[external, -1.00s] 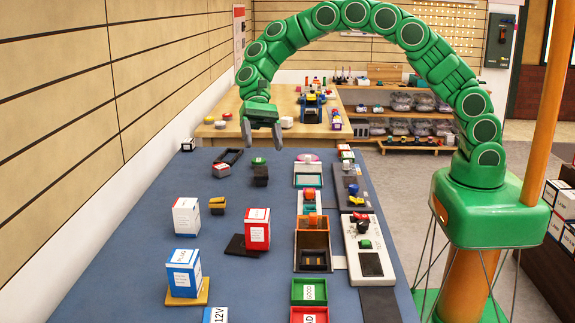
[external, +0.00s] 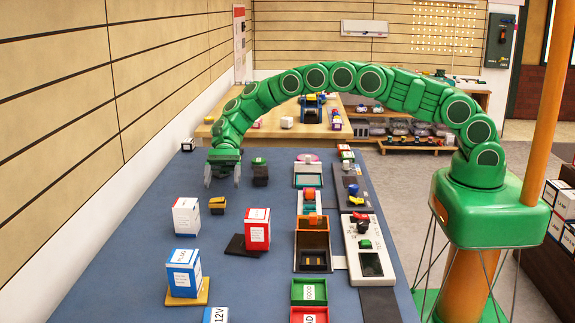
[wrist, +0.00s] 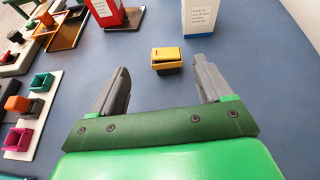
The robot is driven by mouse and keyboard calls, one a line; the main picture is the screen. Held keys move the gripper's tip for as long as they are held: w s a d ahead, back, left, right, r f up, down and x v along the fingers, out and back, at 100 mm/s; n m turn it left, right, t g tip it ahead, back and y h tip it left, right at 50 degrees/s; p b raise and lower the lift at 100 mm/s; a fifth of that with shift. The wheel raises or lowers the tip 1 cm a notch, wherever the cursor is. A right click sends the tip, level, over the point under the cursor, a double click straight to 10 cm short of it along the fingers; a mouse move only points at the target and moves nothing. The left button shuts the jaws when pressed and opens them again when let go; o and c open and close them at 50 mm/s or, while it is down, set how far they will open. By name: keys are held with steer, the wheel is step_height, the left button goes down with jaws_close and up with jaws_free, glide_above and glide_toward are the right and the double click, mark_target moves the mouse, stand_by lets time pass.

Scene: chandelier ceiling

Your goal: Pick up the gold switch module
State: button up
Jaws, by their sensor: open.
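The gold switch module (external: 217,205) is a small block with a gold-yellow top and a black lower part. It sits on the blue table between a white box and a red box. In the wrist view the module (wrist: 166,60) lies just ahead of the fingertips, across the gap between them. My gripper (external: 222,182) is open and empty, fingers pointing down, beyond the module in the external view. Both fingers (wrist: 160,76) show apart in the wrist view, and neither appears to touch the module.
A white box (external: 186,217) stands left of the module and a red box (external: 257,229) right of it, near a dark flat plate (external: 238,247). A dark block with a green top (external: 260,173) stands close right of my gripper. Trays and a test panel (external: 371,262) line the table's right side.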

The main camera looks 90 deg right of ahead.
mark_target(218, 199)
steer(key=shift+w+d+f, duration=0.15)
steer(key=shift+w+f, duration=0.05)
steer(key=shift+f, duration=0.25)
steer(key=shift+w+d+f, duration=0.15)
steer(key=shift+w+f, duration=0.05)
steer(key=shift+f, duration=0.2)
steer(key=shift+r+x, duration=0.15)
steer(key=shift+x, duration=1.75)
steer(key=shift+r+x, duration=0.2)
steer(key=shift+x, duration=1.75)
steer(key=shift+a, duration=0.15)
steer(key=shift+c, duration=0.2)
steer(key=c, duration=1)
steer(key=shift+r, duration=0.15)
